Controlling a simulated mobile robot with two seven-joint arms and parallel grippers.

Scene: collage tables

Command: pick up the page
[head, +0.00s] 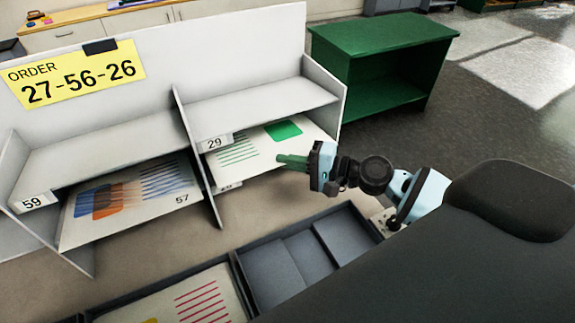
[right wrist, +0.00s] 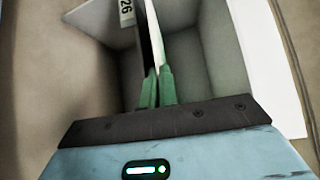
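A white page (head: 258,143) with green lines and a solid green patch lies in the right lower compartment of the white rack, under the shelf tagged 29. My right gripper (head: 291,162) is at the page's front edge, towards its right side. In the right wrist view, the page shows edge-on as a thin pale strip (right wrist: 155,38) running in between the green fingers (right wrist: 158,88). The fingers are close together and look shut on it. The page still lies level in its compartment. My left gripper is out of view.
Another page (head: 130,197) marked 57 lies in the left compartment. A yellow order sign (head: 75,78) reads 27-56-26. A dark tray (head: 262,262) in front holds a page with red lines (head: 203,302); its right compartments look empty. A green cabinet (head: 375,65) stands behind right.

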